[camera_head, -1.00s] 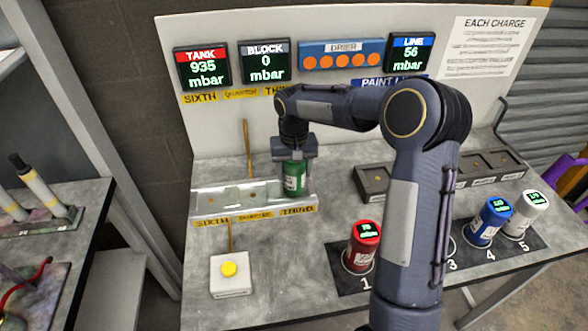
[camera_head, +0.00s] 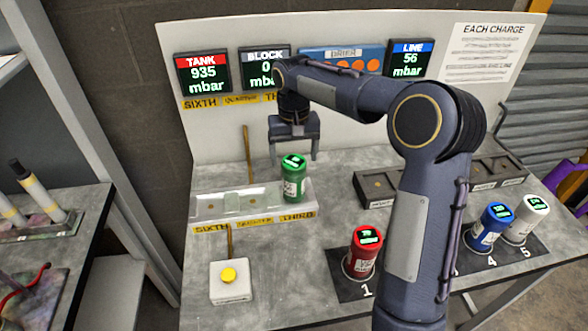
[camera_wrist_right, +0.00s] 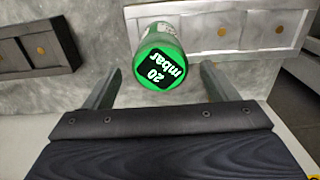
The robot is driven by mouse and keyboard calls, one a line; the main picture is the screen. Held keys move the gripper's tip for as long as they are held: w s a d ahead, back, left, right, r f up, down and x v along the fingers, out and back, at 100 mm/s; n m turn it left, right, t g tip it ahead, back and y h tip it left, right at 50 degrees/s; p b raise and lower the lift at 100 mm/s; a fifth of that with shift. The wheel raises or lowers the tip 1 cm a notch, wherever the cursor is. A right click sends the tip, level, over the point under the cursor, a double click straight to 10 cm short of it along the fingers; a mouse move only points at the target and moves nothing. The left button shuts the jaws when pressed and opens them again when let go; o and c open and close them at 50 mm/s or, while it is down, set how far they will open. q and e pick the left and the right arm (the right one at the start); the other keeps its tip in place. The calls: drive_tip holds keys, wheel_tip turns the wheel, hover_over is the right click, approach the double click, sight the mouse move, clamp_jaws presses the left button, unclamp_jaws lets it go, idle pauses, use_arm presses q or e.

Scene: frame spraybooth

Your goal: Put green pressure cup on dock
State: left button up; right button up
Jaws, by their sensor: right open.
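The green pressure cup (camera_head: 292,180) stands upright in the right-hand section of the pale dock (camera_head: 207,209), above the THIRD label. Its top display reads 20 mbar in the right wrist view (camera_wrist_right: 160,68). My right gripper (camera_head: 294,150) is open and empty, above and behind the cup, with a gap between them. In the right wrist view its two fingers (camera_wrist_right: 158,88) are spread apart, with the cup beyond them. The dock's other two sections hold no cup. My left gripper is not in view.
A red cup (camera_head: 363,255) stands at position 1. A blue cup (camera_head: 488,226) and a white cup (camera_head: 527,222) stand at 4 and 5. A white box with a yellow button (camera_head: 229,276) sits in front of the dock. Dark trays (camera_head: 374,190) lie to the right.

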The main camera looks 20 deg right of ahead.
wheel_tip(320, 180, up, 4)
drive_tip(key=shift+f, duration=0.1)
drive_tip(key=shift+s+r, duration=0.1)
drive_tip(key=shift+r, duration=0.25)
drive_tip(key=s+a+n+t+y, duration=0.1)
drive_tip(key=s+a+t+y, duration=0.2)
drive_tip(key=s, duration=2)
drive_tip(key=s+a+f+t, duration=0.2)
drive_tip(key=s+f, duration=0.2)
drive_tip(key=s, duration=0.2)
drive_tip(key=shift+s+f+t+y, duration=0.15)
drive_tip(key=shift+s+t+y, duration=0.15)
drive_tip(key=shift+y, duration=0.1)
drive_tip(key=shift+c, duration=0.3)
